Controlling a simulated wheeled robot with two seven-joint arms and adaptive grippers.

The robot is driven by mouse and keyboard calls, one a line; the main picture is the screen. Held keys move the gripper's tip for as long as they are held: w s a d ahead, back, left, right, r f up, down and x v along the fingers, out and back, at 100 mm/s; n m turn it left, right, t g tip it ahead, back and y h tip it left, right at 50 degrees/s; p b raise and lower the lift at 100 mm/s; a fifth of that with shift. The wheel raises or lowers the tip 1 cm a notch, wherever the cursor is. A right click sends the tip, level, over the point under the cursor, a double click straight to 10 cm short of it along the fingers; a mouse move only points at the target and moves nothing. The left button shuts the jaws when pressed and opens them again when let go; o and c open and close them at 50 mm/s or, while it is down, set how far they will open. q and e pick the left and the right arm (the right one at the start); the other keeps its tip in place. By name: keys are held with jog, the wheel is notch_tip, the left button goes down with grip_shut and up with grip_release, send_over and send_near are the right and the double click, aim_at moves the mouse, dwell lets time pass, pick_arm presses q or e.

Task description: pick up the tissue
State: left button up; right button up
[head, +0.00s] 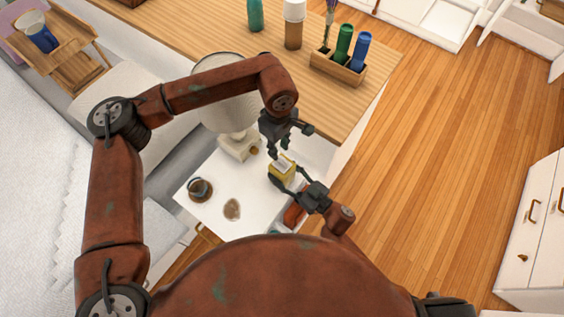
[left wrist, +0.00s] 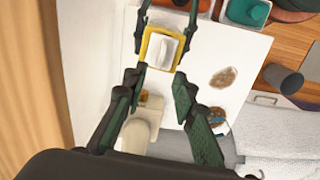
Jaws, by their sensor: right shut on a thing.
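The tissue box (head: 281,172) is yellow with white tissue standing out of its top. It is at the right edge of the small white table. My right gripper (head: 287,178) has a finger on either side of the box and is shut on it. My left gripper (head: 279,146) hangs just above and behind the box, open and empty. In the left wrist view the white tissue (left wrist: 161,50) shows beyond the spread fingers of my left gripper (left wrist: 158,84), apart from them. The right gripper's fingers flank the box there too. The box's underside is hidden.
The white table (head: 210,220) also holds a dark mug (head: 200,189), a brown flat item (head: 232,209) and a lamp (head: 238,146) close to my left gripper. A wooden counter (head: 200,25) behind carries bottles and a wooden holder (head: 338,69). Floor on the right is clear.

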aim_at(280, 157)
pick_arm(q)
notch_tip(280, 157, down, 6)
jog(key=shift+s+d+r, duration=0.1)
jog(key=shift+d+r, duration=0.05)
dwell(0.3)
grip_shut()
